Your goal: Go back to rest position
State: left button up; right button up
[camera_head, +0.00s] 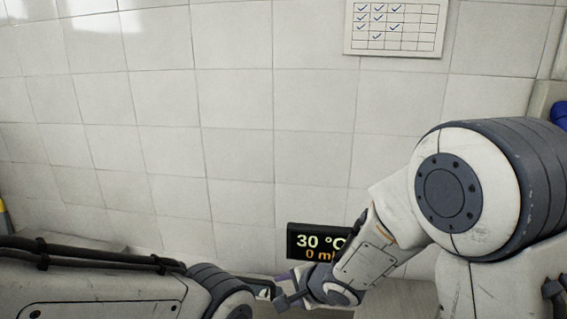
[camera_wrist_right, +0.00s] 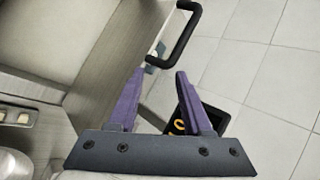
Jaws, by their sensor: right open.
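My right gripper (camera_head: 280,287) shows small at the bottom middle of the head view, partly hidden among the arm parts. In the right wrist view its two purple fingers (camera_wrist_right: 158,75) stand apart with nothing between them, so it is open and empty. My left arm comes in from the left along the bottom edge of the head view. Its gripper cannot be made out there.
A black display (camera_head: 316,241) reading "30 °C" and "0 ml" is partly covered by my right arm. A black bar handle (camera_wrist_right: 182,38) lies just past the right fingertips in the wrist view. A checked calendar sheet (camera_head: 395,27) hangs on the tiled wall (camera_head: 170,120).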

jog(key=s+d+f+n+g+h+b, duration=0.1)
jog(key=s+f+n+g+b, duration=0.1)
jog(key=s+n, duration=0.4)
jog(key=s+d+f+n+g+h+b, duration=0.2)
jog(key=s+f+n+b, duration=0.2)
jog(key=s, duration=0.7)
jog(key=s+d+f+n+g+h+b, duration=0.1)
jog(key=s+f+n+g+b, duration=0.1)
jog(key=s+n+b, duration=0.4)
jog(key=s+n+g, duration=0.1)
jog(key=s+n, duration=0.2)
jog(key=shift+s+d+f+n, duration=0.2)
jog(key=shift+s+f+n, duration=0.1)
jog(key=shift+f, duration=0.1)
